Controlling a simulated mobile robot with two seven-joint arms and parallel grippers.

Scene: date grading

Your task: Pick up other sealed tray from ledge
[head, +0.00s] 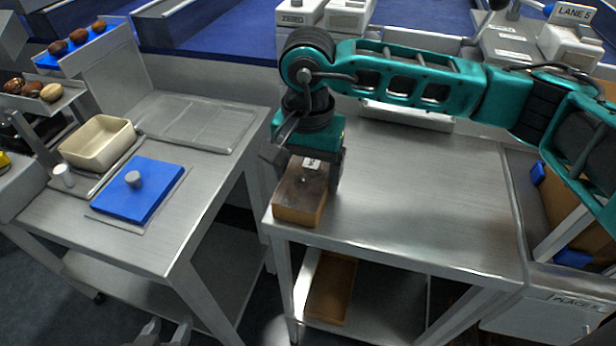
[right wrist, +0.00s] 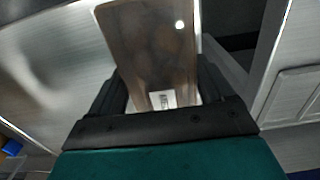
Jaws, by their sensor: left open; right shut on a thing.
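A brown sealed tray (head: 300,205) with a glossy top and a small white label is at the near left corner of the right steel table (head: 430,190). My right gripper (head: 312,175) is shut on this tray from above. In the right wrist view the tray (right wrist: 150,45) runs out from between the fingers (right wrist: 165,90); its film shines. I cannot tell whether it touches the tabletop. My left gripper (head: 165,333) is open and empty at the bottom edge of the head view, in front of the left table.
A brown tray-like item (head: 332,288) lies on the lower shelf. A gap separates the tables. The right tabletop is mostly clear.

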